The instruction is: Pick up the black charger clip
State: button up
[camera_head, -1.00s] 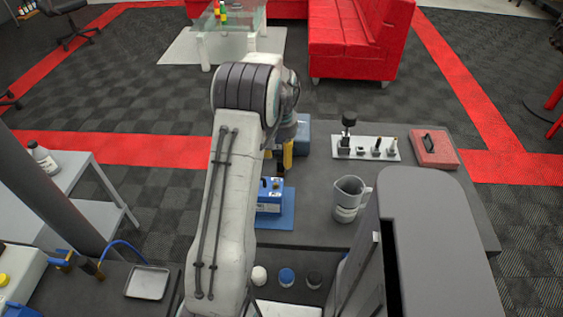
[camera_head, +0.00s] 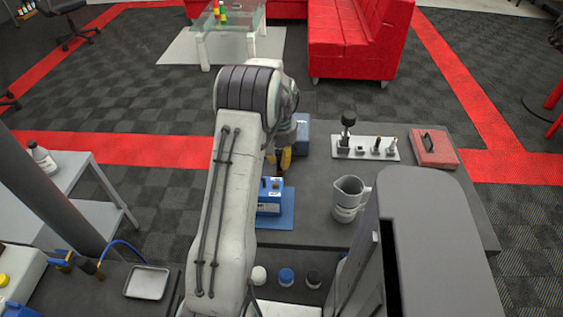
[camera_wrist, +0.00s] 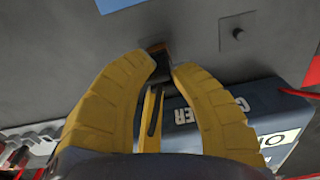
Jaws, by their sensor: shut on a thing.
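My gripper (camera_wrist: 163,72) has yellow fingers closed on the black charger clip (camera_wrist: 161,64), a small dark piece between the fingertips in the wrist view. Most of the clip is hidden by the fingers. In the head view my gripper (camera_head: 284,162) is over the dark bench, just behind the blue charger box, and the clip cannot be made out there. The blue charger (camera_head: 270,196) stands on a blue mat (camera_head: 288,212).
A blue box (camera_head: 302,135) stands behind my gripper. To the right are a grey holder (camera_head: 365,155) with upright parts, a red case (camera_head: 434,149) and a metal jug (camera_head: 349,197). Several round caps (camera_head: 287,277) lie near the front. Bare bench lies between mat and jug.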

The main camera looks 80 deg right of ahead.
grip_shut()
jog(key=shift+r, duration=0.1)
